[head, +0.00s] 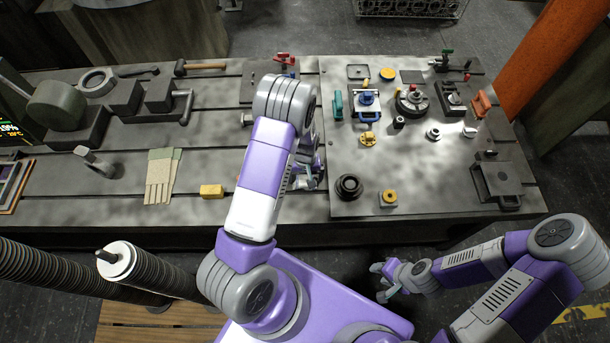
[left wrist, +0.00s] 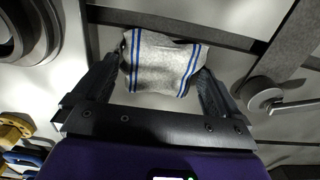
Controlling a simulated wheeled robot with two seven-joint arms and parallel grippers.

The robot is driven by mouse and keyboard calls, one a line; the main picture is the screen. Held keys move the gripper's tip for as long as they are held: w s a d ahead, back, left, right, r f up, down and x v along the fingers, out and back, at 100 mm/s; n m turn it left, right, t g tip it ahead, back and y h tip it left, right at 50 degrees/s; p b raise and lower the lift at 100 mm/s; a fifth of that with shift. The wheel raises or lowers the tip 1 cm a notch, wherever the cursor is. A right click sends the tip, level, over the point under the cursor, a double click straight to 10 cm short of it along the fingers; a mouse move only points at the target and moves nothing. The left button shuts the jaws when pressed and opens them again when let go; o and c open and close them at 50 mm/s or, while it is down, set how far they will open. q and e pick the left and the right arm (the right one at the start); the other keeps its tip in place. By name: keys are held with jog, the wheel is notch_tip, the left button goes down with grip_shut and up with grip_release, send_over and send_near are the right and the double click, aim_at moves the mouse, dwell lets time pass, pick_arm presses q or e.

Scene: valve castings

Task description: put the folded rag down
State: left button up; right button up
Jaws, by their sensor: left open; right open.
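The folded rag (left wrist: 160,62) is light grey with blue stripes near its two ends. In the left wrist view it lies flat between the two fingers of my left gripper (left wrist: 160,68), over the pale metal bench top. The fingers are spread apart, one beside each end of the rag; I cannot tell whether they touch it. In the head view my left gripper (head: 306,178) is low over the bench, partly behind my own arm, and the rag is mostly hidden there. My right gripper (head: 384,281) is open and empty, in front of the bench.
A dark ring (head: 348,187) and a block with a yellow top (head: 388,198) stand right of my left gripper. A yellow block (head: 211,191) and work gloves (head: 161,176) lie to its left. Several valve parts crowd the plate (head: 345,150) further back. Slots cross the bench.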

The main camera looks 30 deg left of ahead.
aim_at(305, 177)
pick_arm(q)
jog(key=shift+r, duration=0.55)
notch_tip(305, 177, up, 11)
jog(key=p, duration=0.2)
jog(key=shift+r, duration=0.2)
